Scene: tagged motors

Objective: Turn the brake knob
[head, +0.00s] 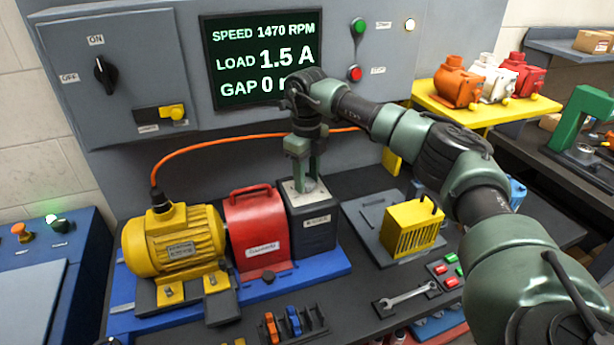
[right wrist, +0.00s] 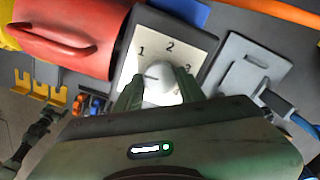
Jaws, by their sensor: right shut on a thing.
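The brake knob (head: 309,185) is a small pale round knob on the light top plate of a dark box (head: 317,230). In the right wrist view the knob (right wrist: 160,86) sits below the numbers 1, 2 and 3 printed on the plate (right wrist: 185,48). A short dark mark shows on the knob's left side; I cannot tell which number it points to. My right gripper (head: 305,180) reaches down from above and is shut on the knob, one finger on each side.
A red coupling guard (head: 255,230) and yellow motor (head: 172,240) stand left of the dark box on a blue base. A yellow finned block (head: 410,229) stands to the right. The panel screen (head: 261,57) reads 1470 RPM and 1.5 A; my arm partly covers its GAP line.

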